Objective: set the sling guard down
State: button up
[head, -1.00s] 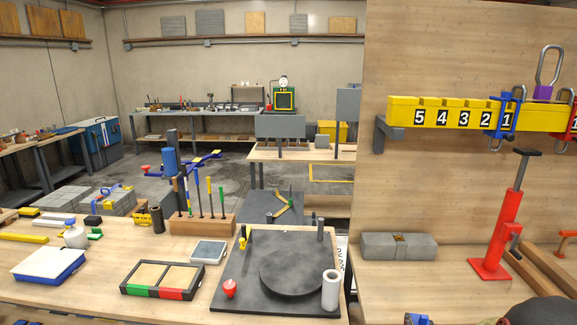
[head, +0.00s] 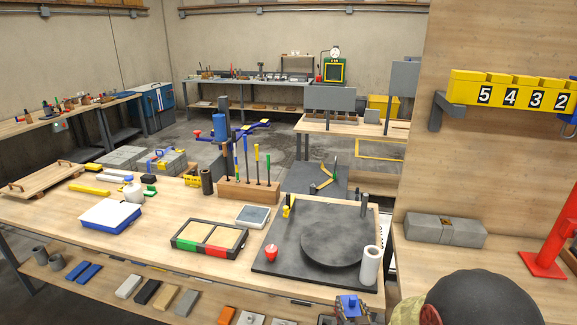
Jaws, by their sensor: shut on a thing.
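At the bottom edge of the head view, left of my dark rounded arm link, is a small blue piece that I take for the sling guard (head: 348,303). My gripper (head: 350,318) is only partly in view there, cut off by the frame edge. It is shut on the blue piece, but the fingertips are hard to make out. The piece shows in front of the workbench's front edge, below the black board. I cannot tell its height or whether it touches anything.
The workbench (head: 150,248) holds a black board with a round plate (head: 335,240), a white roll (head: 370,265), a two-part tray (head: 209,238) and a tool block (head: 248,192). Several small blocks lie on the shelf below. A grey block (head: 445,230) sits on the right bench.

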jog(key=s+f, duration=0.5)
jog(key=f, duration=0.2)
jog(key=shift+s, duration=0.3)
jog(key=shift+f, duration=0.1)
